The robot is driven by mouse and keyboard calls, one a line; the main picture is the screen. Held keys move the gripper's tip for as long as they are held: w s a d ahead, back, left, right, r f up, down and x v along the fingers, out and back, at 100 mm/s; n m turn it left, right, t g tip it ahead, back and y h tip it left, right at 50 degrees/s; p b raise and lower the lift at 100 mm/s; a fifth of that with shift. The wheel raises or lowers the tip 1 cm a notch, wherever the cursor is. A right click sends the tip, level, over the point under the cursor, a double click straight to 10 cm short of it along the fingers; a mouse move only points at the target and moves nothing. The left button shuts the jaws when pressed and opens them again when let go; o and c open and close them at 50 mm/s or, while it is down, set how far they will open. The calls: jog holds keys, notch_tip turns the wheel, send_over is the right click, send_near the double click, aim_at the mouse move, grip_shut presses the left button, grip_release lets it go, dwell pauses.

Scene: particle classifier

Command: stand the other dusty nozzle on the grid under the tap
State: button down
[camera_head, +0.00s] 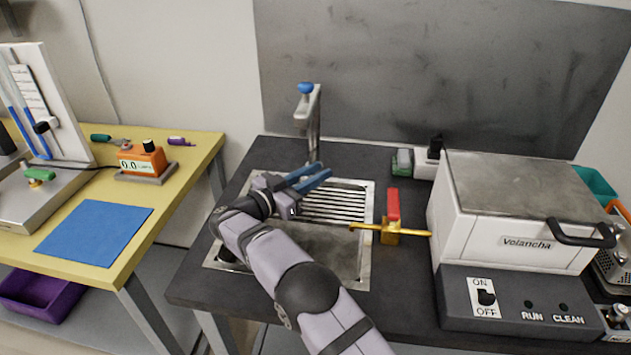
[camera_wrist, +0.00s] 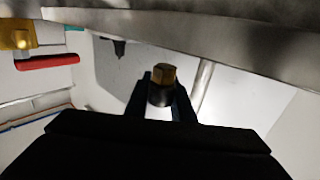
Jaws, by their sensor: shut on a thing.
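My gripper (camera_head: 320,172) is over the back left part of the sink, below and in front of the tap (camera_head: 314,118) with its blue knob. Its blue fingers hide the back left of the metal grid (camera_head: 340,207). In the wrist view my gripper (camera_wrist: 163,92) is shut on a nozzle (camera_wrist: 164,76), which shows a brass hexagonal end and a dark body. The head view does not show the nozzle clearly; the fingers cover it. I cannot tell whether it touches the grid. No second nozzle can be made out on the visible bars.
A brass valve (camera_head: 391,231) with a red handle (camera_head: 393,204) stands at the sink's right edge. The white Volancha machine (camera_head: 510,235) is farther right. The yellow table (camera_head: 190,175) is left. Dark counter between sink and machine is mostly clear.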

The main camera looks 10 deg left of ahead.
jog(key=shift+f, duration=1.15)
jog(key=shift+f, duration=0.15)
jog(key=c, duration=1.5)
grip_release()
jog(key=shift+s+a+r, duration=0.1)
jog(key=shift+r, duration=0.1)
jog(key=v, duration=0.7)
jog(key=shift+s+a, duration=0.1)
